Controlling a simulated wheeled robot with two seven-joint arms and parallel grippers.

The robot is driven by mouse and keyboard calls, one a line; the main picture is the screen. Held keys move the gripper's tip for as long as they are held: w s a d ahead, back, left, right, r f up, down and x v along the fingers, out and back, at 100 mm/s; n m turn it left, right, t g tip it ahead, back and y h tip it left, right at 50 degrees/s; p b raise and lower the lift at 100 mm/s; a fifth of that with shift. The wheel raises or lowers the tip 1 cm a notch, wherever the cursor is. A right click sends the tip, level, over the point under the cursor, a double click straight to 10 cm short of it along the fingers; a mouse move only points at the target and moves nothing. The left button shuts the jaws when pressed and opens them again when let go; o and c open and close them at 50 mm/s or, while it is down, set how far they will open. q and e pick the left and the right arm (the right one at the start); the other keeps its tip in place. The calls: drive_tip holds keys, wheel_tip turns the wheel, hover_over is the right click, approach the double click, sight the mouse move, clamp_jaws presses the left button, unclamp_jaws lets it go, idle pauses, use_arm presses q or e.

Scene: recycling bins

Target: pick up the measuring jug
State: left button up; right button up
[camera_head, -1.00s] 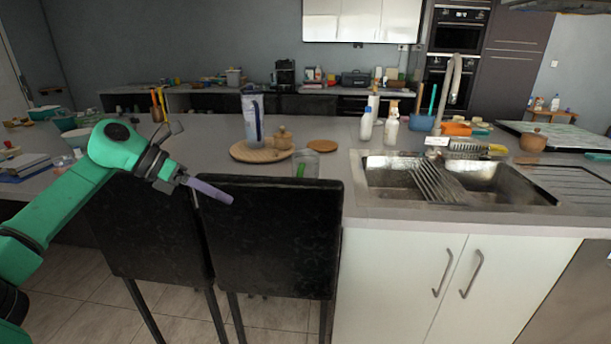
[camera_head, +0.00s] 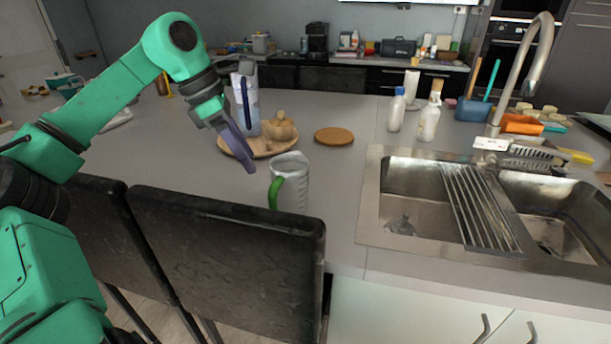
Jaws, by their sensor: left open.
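The measuring jug (camera_head: 293,184) is a clear, greyish jug with a green handle on its front left side. It stands upright on the counter near the front edge, just behind a black chair back that hides its lower part. My left gripper (camera_head: 246,158) reaches in from the left, above the counter and a little left of the jug. It is open and apart from the jug, with a purple finger pointing down to the right. The other finger is hard to make out. My right gripper does not show.
Black chair backs (camera_head: 225,250) stand along the counter's front edge. Behind the jug are a round wooden board (camera_head: 262,153) with a tall container (camera_head: 252,105) and a wooden pot (camera_head: 279,129), and a cork mat (camera_head: 334,136). A steel sink (camera_head: 405,250) lies to the right.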

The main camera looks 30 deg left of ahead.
use_arm(q)
hover_over(271, 202)
drive_tip(key=s+a, duration=0.2)
wheel_tip(271, 202, down, 5)
drive_tip(key=x, duration=0.2)
drive_tip(key=p+x, duration=0.1)
drive_tip(key=x, duration=0.1)
drive_tip(key=p+x, duration=0.1)
drive_tip(key=x, duration=0.2)
drive_tip(key=shift+w+a, duration=0.15)
drive_tip(key=shift+w, duration=0.15)
drive_tip(key=shift+f, duration=0.3)
drive_tip(key=shift+w, duration=0.15)
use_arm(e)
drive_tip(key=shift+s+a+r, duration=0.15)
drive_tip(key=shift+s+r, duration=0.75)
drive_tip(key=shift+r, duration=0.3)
use_arm(q)
clamp_jaws()
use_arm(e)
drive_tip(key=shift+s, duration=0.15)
